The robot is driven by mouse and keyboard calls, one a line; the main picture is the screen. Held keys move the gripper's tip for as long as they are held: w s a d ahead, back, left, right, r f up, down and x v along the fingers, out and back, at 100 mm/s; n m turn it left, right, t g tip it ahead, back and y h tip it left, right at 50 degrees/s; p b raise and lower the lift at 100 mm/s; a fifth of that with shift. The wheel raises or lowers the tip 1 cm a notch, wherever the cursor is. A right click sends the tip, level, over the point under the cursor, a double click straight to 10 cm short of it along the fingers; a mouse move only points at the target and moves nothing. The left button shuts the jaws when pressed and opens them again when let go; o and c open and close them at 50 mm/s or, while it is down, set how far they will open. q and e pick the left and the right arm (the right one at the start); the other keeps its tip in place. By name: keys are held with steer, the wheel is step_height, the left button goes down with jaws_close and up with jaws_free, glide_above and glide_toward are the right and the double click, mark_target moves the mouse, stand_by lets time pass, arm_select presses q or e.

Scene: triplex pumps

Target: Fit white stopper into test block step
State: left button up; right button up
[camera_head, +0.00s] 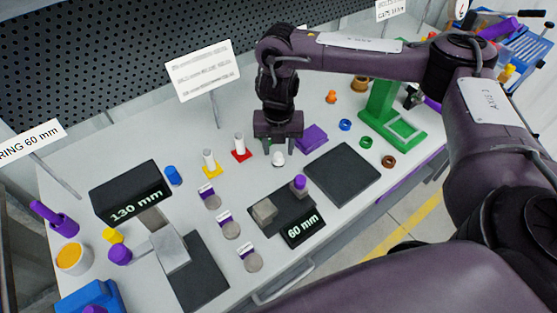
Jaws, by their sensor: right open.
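A small white rounded piece (278,159), which looks like the white stopper, is on the white table near the middle. My right gripper (278,150) points down directly over it, open, with its fingers around or just above the piece; I cannot tell whether they touch it. A black stepped block labelled 60 mm (300,228) lies in front of it, with a grey block (264,211) and a purple-topped piece (299,183) on it. Another black block labelled 130 mm (128,188) stands to the left. Which one is the test block is not marked. My left gripper is not in view.
Two white cylinders on coloured bases (209,157) (240,145) stand left of the gripper. A purple block (312,138) is close on its right. A black mat (342,174) lies bare. A green stand (390,115) and several small rings are farther right.

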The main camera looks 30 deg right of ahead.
mark_target(278, 159)
steer(key=shift+f, duration=1.45)
steer(key=c, duration=0.8)
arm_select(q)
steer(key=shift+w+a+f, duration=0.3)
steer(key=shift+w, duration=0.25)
arm_select(e)
steer(key=shift+r, duration=0.1)
jaws_close()
